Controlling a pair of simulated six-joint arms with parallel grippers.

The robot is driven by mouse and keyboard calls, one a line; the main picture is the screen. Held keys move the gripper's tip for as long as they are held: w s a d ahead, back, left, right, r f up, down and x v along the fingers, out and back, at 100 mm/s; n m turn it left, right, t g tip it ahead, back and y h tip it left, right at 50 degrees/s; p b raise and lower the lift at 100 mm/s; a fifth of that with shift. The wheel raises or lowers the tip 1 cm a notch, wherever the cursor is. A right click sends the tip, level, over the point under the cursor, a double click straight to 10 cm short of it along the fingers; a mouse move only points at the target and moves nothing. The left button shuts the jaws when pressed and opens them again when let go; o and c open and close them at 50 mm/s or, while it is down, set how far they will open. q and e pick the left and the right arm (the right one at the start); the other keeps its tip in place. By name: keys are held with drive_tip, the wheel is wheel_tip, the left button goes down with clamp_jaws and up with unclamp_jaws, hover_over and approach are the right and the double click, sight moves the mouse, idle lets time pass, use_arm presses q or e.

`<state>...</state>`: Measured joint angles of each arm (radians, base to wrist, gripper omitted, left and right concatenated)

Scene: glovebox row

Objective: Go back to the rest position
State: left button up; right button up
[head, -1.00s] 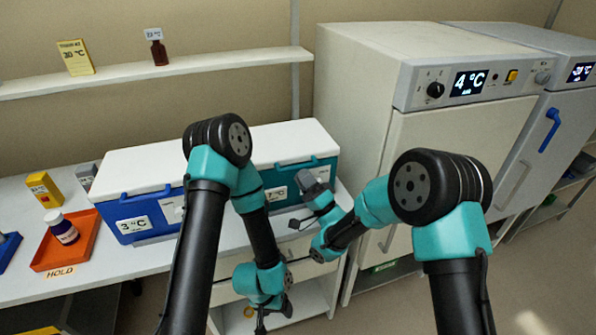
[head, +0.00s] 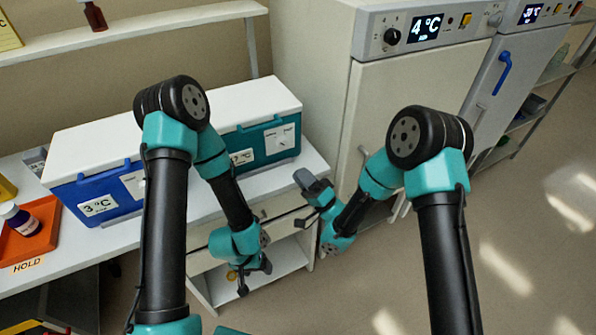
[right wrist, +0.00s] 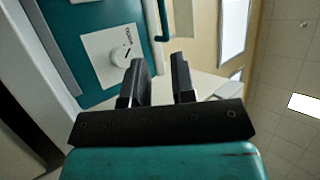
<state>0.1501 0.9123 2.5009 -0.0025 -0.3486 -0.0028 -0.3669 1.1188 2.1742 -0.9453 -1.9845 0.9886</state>
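My right gripper (head: 308,203) shows in the head view in front of the bench, just right of the teal cooler box. In the right wrist view its two fingers (right wrist: 160,80) stand apart with nothing between them. My left gripper (head: 254,281) hangs low in front of the white shelf unit under the bench. Its two fingers look spread and I see nothing held there. Both arms are bent at the elbow, with the forearms sloping down toward the bench front.
A blue cooler box (head: 98,200) and a teal cooler box (head: 262,142) stand on the white bench. An orange tray (head: 42,243) with a dark bottle (head: 17,217) is at the left. A fridge (head: 400,105) reading 4 °C stands right. The floor at right is clear.

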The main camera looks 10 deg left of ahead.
idle(0.4)
drive_tip(key=w+d+f+m+h, duration=0.1)
drive_tip(key=w+d+f+h, duration=0.1)
drive_tip(key=d+f+h, duration=1.4)
drive_tip(key=s+d+f+g+h, duration=0.2)
drive_tip(key=s+d+f+g, duration=0.2)
drive_tip(key=s+d, duration=0.5)
drive_tip(key=s+d+f+g+h, duration=0.1)
drive_tip(key=s+d+f+g, duration=0.3)
drive_tip(key=s+d, duration=0.5)
wheel_tip(320, 180, down, 3)
drive_tip(key=shift+s+d+r+h, duration=0.15)
drive_tip(key=shift+s+d+h, duration=0.2)
drive_tip(key=shift+s, duration=0.65)
drive_tip(key=shift+a, duration=0.15)
